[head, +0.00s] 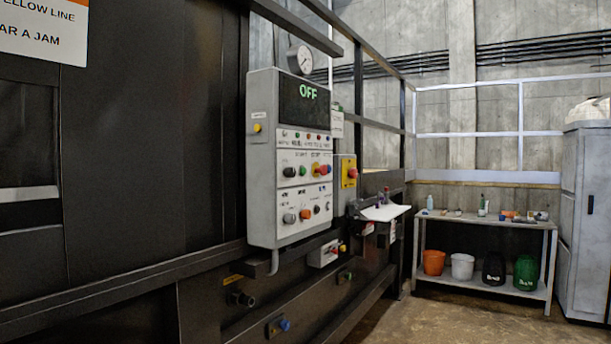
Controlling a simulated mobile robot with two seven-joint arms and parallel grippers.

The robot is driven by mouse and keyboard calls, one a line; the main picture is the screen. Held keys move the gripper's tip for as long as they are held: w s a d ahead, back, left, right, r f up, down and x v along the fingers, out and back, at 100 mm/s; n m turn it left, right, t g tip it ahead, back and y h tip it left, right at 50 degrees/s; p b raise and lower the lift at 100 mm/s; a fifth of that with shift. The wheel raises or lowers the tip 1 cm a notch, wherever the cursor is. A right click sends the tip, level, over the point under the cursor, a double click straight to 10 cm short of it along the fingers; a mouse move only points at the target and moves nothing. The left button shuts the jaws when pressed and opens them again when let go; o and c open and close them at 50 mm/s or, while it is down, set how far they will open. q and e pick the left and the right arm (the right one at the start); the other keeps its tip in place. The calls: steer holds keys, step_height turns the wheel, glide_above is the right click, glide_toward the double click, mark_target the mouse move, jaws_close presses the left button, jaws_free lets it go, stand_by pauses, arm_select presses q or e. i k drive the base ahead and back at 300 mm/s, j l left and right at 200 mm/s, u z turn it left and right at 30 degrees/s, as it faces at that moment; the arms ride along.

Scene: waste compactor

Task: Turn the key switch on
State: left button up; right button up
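A grey control box (262,200) is mounted on the dark machine, left of the picture's middle. Its dark display (304,103) reads OFF in green. Rows of buttons and knobs in several colours, including a red knob (322,169), sit below the display. A small yellow part (257,128) with a label above it is on the box's left side face. I cannot tell which of these controls is the key switch; the details are too small. Neither of my grippers is in view.
A yellow box with a red button (349,171) is right of the control box. A small shelf with papers (385,212) juts out beyond it. A workbench (485,219) with buckets below and a grey cabinet (585,220) stand at right. Open floor (450,320) lies in front.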

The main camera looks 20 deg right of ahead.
mark_target(289, 172)
steer(key=i+l, duration=0.15)
steer(key=l, duration=0.25)
steer(key=i+l, duration=0.15)
steer(key=l, duration=0.2)
steer(key=i+l, duration=0.15)
steer(key=l, duration=0.25)
steer(key=i+l, duration=0.15)
steer(key=l, duration=0.25)
steer(key=i+l, duration=0.2)
steer(key=l, duration=0.15)
steer(key=i+l, duration=0.15)
steer(key=l, duration=0.25)
